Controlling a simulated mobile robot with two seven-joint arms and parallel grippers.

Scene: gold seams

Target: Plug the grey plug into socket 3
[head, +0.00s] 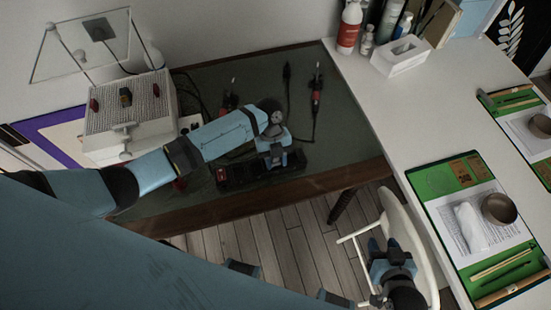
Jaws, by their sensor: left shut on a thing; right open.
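The dark socket strip (237,174) lies near the front edge of the green-topped table. It has red parts along it, and its socket numbers are too small to read. My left gripper (278,160) points down at the right part of the strip. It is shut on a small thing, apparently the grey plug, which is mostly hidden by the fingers. I cannot tell whether the plug touches a socket. My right gripper (378,247) is open and empty, low at the right, over the white chair and away from the strip.
Two red-handled tools (317,88) and a black plug-like piece (286,72) lie on the table with dark cables. The white counter (400,130) at the right holds bottles, a tissue box (400,57) and green trays.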

